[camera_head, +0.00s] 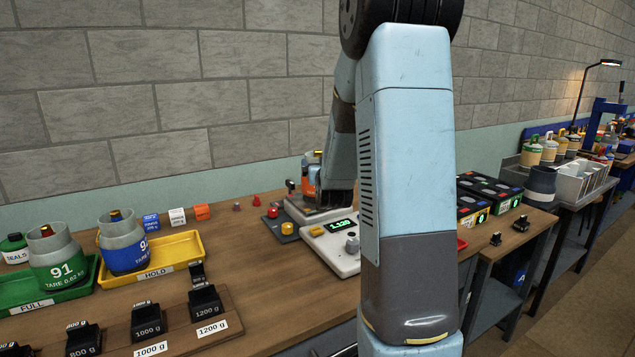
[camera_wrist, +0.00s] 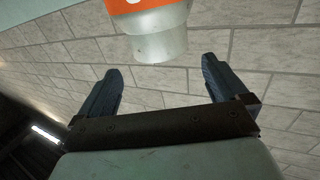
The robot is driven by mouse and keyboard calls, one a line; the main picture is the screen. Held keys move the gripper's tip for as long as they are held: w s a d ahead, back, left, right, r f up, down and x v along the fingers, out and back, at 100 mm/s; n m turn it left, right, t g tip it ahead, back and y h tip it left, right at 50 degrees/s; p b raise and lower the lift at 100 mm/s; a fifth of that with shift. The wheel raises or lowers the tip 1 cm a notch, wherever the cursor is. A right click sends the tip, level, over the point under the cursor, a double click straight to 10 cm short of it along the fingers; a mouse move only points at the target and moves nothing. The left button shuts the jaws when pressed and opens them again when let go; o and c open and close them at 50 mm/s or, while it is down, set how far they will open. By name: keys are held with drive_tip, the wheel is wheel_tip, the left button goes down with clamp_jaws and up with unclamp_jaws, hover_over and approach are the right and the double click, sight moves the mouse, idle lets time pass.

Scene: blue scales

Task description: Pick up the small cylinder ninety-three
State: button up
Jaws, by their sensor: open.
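A small cylinder with an orange band (camera_head: 311,177) stands on the scale (camera_head: 338,238), partly hidden behind the end of my arm; I cannot read its number. In the wrist view an orange and grey cylinder (camera_wrist: 152,30) shows at the top edge, its grey end toward the gap between my fingers. My gripper (camera_wrist: 161,70) is open and empty, with the cylinder just beyond its fingertips and apart from them. In the head view my gripper is mostly hidden by my arm. A green cylinder 91 (camera_head: 62,271) and a blue cylinder (camera_head: 122,243) stand to the left.
The green cylinder is on a green FULL tray (camera_head: 48,297), the blue one on a yellow HOLD tray (camera_head: 192,243). Black weights (camera_head: 207,302) line the front left. Small coloured blocks (camera_head: 178,217) stand at the back. Bare bench lies between the weights and the scale.

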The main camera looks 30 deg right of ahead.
sight(317, 156)
drive_tip(key=x, duration=0.4)
drive_tip(key=shift+w+d, duration=0.15)
drive_tip(key=shift+w, duration=0.2)
drive_tip(key=shift+f+x, duration=0.1)
drive_tip(key=shift+x, duration=1.15)
drive_tip(key=shift+f+x, duration=0.15)
drive_tip(key=shift+x, duration=1.15)
drive_tip(key=c, duration=1.7)
drive_tip(key=shift+r, duration=0.15)
drive_tip(key=shift+r, duration=0.1)
